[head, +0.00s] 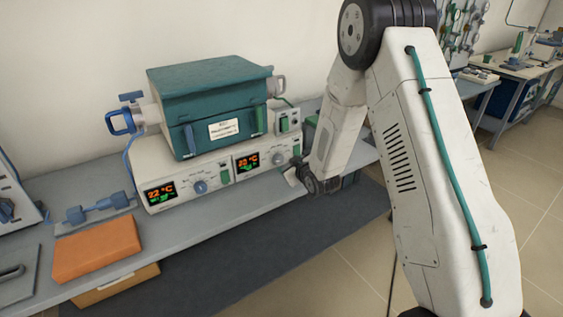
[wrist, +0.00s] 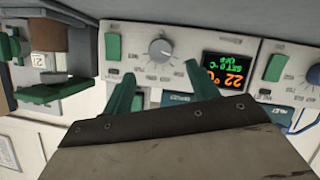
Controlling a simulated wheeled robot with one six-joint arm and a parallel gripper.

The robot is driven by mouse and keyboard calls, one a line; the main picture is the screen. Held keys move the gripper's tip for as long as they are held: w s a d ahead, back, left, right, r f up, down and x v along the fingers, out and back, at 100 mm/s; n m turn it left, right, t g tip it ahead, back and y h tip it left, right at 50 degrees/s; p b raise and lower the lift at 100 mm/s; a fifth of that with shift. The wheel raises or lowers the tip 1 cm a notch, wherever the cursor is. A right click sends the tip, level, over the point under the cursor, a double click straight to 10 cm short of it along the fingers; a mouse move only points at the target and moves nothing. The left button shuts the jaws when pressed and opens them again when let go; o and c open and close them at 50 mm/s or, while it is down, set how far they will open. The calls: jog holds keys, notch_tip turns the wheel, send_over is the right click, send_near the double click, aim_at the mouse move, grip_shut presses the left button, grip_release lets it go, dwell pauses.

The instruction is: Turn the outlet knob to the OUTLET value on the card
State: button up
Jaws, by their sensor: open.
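A teal furnace (head: 210,90) sits on a white control base with two panels. The right panel has a grey round knob (head: 278,159) beside a lit display (head: 247,162); in the wrist view the knob (wrist: 161,49) has a pointer line, and the display (wrist: 226,72) reads 22 °C, upside down. The left panel has a blue knob (head: 200,187).
A second display (head: 160,191) sits on the left panel. Green switches flank the knobs. An orange block (head: 97,249) and blue dumbbell-shaped part (head: 97,208) lie on the grey bench at left. A small box with a green switch (head: 290,122) stands right of the furnace.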

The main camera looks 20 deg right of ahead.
aim_at(280, 160)
jog(key=x, duration=0.8)
jog(key=c, duration=1)
